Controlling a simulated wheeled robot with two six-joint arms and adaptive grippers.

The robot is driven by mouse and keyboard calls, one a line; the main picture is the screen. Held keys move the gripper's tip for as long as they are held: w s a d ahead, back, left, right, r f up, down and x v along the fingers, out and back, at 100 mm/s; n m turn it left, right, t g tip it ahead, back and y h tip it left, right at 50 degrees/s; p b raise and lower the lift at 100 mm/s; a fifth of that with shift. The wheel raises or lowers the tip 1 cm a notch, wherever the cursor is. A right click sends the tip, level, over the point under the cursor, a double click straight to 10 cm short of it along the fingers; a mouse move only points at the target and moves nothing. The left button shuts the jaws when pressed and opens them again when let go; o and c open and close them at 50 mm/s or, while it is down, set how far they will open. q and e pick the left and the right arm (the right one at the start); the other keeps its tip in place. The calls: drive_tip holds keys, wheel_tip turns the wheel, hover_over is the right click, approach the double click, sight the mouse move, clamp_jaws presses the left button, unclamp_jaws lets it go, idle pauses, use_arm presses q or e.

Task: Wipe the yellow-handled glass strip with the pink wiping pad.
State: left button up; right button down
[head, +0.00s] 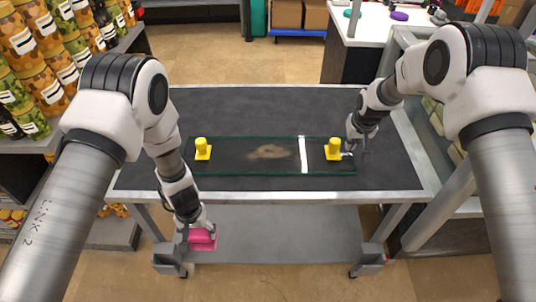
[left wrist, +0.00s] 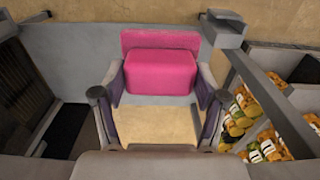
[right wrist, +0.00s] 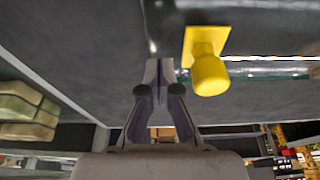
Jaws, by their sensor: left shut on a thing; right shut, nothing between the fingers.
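The glass strip (head: 230,157) lies flat on the dark table top, with a yellow handle (head: 202,149) at its left end and another yellow handle (head: 333,149) near its right end. A brown smudge (head: 268,152) shows at its middle and a white band crosses it further right. My left gripper (head: 198,228) is shut on the pink wiping pad (head: 203,240), in front of the table's near edge; the pad (left wrist: 160,70) also fills the jaws in the left wrist view. My right gripper (head: 360,150) is shut and empty, beside the right handle, which the right wrist view also shows (right wrist: 208,72).
The table (head: 250,105) has bare room behind the strip. A lower shelf (head: 280,225) sits under it. Shelves of jars (head: 45,55) stand at the left. A white counter (head: 400,35) stands behind at the right.

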use_arm(q)
drive_tip(key=shift+f+b, duration=0.3)
drive_tip(key=shift+f, duration=0.05)
use_arm(e)
drive_tip(key=shift+f, duration=0.6)
use_arm(q)
drive_tip(key=shift+r, duration=0.1)
drive_tip(key=shift+r+p, duration=2.05)
drive_tip(key=shift+p, duration=0.05)
use_arm(e)
drive_tip(key=shift+r, duration=3.05)
